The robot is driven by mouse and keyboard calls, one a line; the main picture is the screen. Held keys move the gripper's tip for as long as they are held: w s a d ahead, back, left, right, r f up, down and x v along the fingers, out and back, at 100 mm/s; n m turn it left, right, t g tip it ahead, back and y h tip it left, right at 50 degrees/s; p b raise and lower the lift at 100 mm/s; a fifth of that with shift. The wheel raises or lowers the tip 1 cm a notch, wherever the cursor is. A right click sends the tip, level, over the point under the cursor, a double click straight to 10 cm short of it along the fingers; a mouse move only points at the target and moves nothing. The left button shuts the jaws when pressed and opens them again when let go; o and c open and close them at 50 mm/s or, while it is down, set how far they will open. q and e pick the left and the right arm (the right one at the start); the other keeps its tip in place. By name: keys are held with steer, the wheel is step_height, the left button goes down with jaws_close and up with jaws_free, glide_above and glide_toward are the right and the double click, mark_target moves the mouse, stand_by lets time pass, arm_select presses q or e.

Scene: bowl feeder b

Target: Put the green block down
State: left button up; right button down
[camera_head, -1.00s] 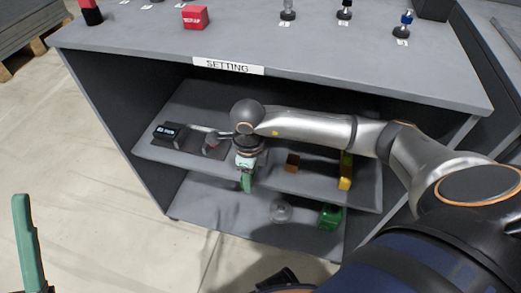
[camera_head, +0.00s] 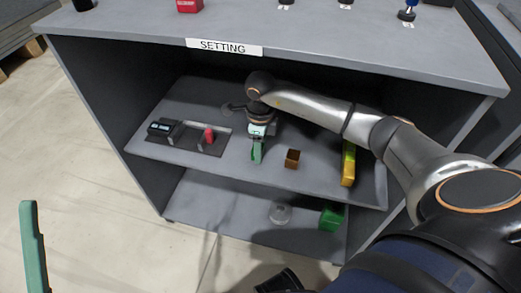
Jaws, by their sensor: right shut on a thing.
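My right gripper (camera_head: 257,152) reaches into the shelf unit and points down over its upper shelf (camera_head: 225,158). It is shut on the green block, which is small here and hard to tell apart from the gripper's own green fingers. I cannot tell whether the block touches the shelf. One green finger of my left gripper (camera_head: 34,250) shows at the lower left, over the floor; the rest is out of view.
On the upper shelf, a black device with a display (camera_head: 163,128) and a red piece (camera_head: 209,135) are left of the gripper; a brown block (camera_head: 292,158) and a yellow object (camera_head: 348,165) are right. The lower shelf holds a clear round object (camera_head: 280,213) and a green object (camera_head: 331,218).

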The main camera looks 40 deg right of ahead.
steer(key=shift+c, duration=1.7)
jaws_free()
steer(key=shift+f, duration=0.1)
step_height(320, 180, up, 7)
steer(key=shift+f+p, duration=0.1)
steer(key=shift+p, duration=1.15)
steer(key=shift+r, duration=0.55)
